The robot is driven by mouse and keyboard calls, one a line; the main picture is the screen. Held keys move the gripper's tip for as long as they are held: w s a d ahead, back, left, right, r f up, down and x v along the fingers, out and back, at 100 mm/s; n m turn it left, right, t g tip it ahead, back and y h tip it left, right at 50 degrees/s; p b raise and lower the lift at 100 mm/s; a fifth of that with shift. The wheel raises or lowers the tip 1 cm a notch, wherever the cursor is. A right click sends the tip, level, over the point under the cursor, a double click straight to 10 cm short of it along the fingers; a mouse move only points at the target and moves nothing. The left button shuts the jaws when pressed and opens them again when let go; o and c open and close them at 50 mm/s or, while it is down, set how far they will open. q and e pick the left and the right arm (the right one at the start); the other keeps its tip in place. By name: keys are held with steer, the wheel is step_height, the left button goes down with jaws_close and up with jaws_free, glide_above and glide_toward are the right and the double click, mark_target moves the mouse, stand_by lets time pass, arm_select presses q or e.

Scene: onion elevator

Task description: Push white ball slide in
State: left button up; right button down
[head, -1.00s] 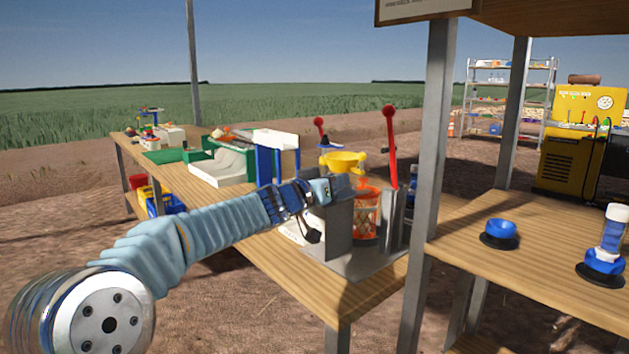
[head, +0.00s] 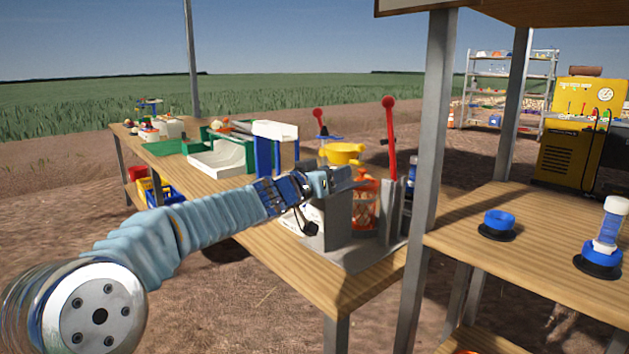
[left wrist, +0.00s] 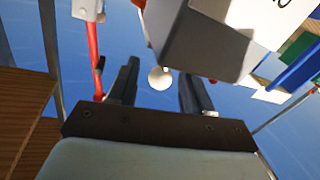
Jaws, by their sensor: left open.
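A small white ball (left wrist: 160,77) shows in the left wrist view, between the two dark fingers of my left gripper (left wrist: 158,90) and apart from both. It lies close to the lower edge of a grey metal housing (left wrist: 195,40). In the head view my left gripper (head: 345,178) is at the top of the grey housing (head: 338,222), in front of the orange basket (head: 364,207). It is open. The ball and any slide it belongs to are hidden in the head view. My right gripper is not in view.
A tall red lever (head: 389,140) stands right of the basket, with a yellow bowl (head: 342,153) behind. A metal post (head: 428,180) rises to the right. A side table (head: 520,250) carries blue parts. Green and white apparatus (head: 225,155) stands to the left.

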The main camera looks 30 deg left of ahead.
arm_select(q)
steer(key=s+a+p, duration=0.1)
steer(key=s+a, duration=0.1)
steer(key=s, duration=1)
steer(key=shift+a, duration=0.2)
steer(key=shift+s, duration=0.1)
